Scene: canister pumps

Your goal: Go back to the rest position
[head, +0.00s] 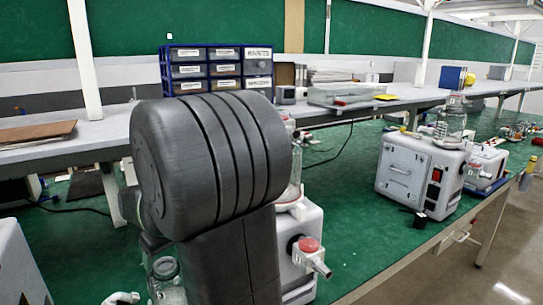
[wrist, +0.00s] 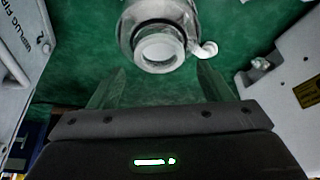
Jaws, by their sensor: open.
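My gripper (wrist: 158,80) is open in the wrist view, its two fingers apart with nothing held between them. A pale round canister part (wrist: 160,45) with a ring-shaped opening and a small side spout lies just beyond the fingertips, roughly centred between them. I cannot tell whether a finger touches it. In the head view my dark arm fills the middle and hides the gripper. A white pump unit (head: 305,235) with a red-capped port stands partly behind my arm.
White equipment housings flank the gripper in the wrist view, one at left (wrist: 22,45) and one at right (wrist: 285,75). In the head view, another white pump (head: 405,180) stands on the green bench top (head: 365,235). A drawer cabinet (head: 215,70) is on the back shelf.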

